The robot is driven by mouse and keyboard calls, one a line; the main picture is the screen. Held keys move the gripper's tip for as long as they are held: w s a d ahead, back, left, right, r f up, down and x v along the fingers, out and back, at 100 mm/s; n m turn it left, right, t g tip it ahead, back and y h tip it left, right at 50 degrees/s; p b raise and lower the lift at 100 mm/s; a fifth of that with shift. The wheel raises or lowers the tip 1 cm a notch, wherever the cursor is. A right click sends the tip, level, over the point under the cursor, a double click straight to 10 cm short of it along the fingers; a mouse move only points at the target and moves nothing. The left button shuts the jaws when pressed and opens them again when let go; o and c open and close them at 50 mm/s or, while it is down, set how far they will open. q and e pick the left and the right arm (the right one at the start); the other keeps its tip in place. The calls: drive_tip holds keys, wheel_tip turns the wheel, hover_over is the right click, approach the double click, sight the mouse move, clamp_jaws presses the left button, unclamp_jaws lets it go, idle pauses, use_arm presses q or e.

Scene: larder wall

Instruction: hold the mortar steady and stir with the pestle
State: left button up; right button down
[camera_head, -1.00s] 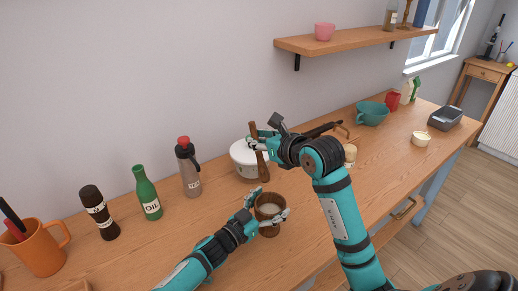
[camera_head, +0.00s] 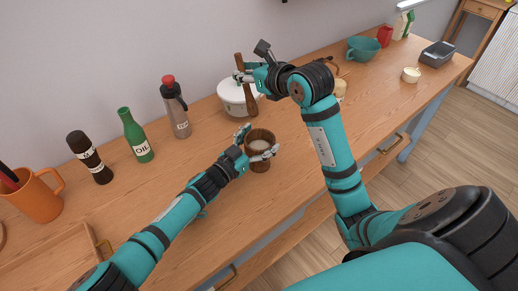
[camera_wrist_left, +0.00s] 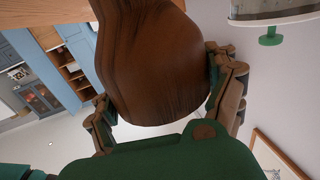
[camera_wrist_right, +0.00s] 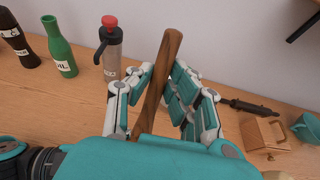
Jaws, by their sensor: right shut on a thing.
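The brown wooden mortar (camera_head: 260,160) has pale contents and stands upright on the counter. My left gripper (camera_head: 257,142) has its fingers on either side of it. In the left wrist view the mortar (camera_wrist_left: 150,70) fills the space between the spread fingers; firm contact is unclear. My right gripper (camera_head: 246,78) is shut on the wooden pestle (camera_head: 251,105) and holds it nearly upright. The pestle's lower end shows just behind the mortar's rim, apparently outside the bowl. In the right wrist view the pestle (camera_wrist_right: 157,85) runs between the fingers.
A white pot (camera_head: 232,98) stands behind the pestle. A grey bottle with red cap (camera_head: 175,108), a green oil bottle (camera_head: 136,138), a dark shaker (camera_head: 90,158) and an orange mug (camera_head: 38,200) line the left. A teal cup (camera_head: 362,50) is farther right. The front counter is clear.

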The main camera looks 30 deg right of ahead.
use_arm(q)
drive_tip(key=shift+o, duration=0.9)
drive_tip(key=shift+a, duration=0.1)
